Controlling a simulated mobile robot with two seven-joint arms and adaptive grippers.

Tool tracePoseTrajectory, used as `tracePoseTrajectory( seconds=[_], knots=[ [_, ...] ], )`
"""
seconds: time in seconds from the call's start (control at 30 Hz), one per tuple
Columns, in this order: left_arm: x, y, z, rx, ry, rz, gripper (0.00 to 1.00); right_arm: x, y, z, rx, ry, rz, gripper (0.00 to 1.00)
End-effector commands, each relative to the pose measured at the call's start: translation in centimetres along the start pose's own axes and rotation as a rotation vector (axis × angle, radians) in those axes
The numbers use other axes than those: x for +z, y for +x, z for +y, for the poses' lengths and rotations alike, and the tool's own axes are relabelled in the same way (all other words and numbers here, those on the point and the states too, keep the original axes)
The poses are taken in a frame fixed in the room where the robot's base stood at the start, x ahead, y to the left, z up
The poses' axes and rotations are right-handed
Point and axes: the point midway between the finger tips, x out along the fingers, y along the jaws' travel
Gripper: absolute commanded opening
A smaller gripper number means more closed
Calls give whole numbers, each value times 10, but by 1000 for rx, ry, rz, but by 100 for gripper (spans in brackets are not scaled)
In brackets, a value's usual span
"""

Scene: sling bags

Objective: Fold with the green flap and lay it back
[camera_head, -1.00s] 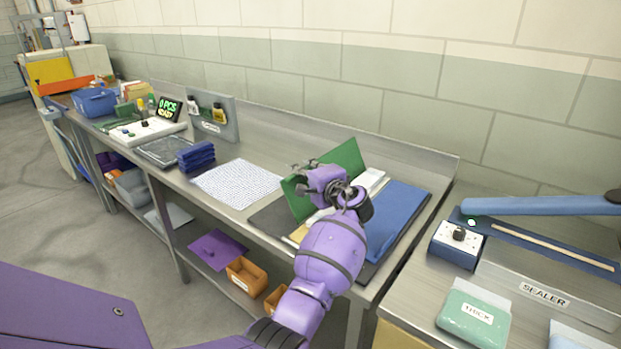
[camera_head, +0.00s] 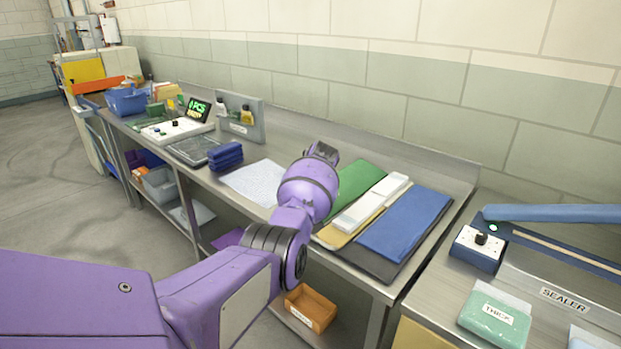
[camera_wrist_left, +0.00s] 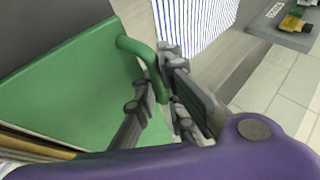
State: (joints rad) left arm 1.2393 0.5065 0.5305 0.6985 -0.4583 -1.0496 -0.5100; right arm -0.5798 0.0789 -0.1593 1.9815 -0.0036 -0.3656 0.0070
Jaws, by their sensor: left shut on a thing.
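The green flap (camera_head: 362,182) lies low, flat or nearly so, on the left of the dark mat (camera_head: 388,268). In the left wrist view the green flap (camera_wrist_left: 70,95) fills the left, with a green loop handle (camera_wrist_left: 135,47) at its edge. My left gripper (camera_wrist_left: 160,95) is shut on this handle. In the head view my purple arm hides its fingers and the flap's left part. My right gripper is out of view.
A dotted white sheet (camera_head: 252,180) and a dark blue stack (camera_head: 226,156) lie to the left. A grey stand (camera_head: 243,120) is behind them. The sealer (camera_head: 560,300) stands at the right, with a green pack (camera_head: 495,318).

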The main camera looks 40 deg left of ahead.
Motion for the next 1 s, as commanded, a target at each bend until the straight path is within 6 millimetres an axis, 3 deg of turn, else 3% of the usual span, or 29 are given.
tracePoseTrajectory(
  seconds=[0.3, 0.93, 1.0],
  knots=[
    [10, 22, 11, 61, -18, -4, 0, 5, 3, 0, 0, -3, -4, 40],
    [11, 27, 15, 62, -19, -4, 0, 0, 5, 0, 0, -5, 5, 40],
    [11, 27, 15, 62, -18, -3, 16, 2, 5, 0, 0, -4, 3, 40]
  ],
)
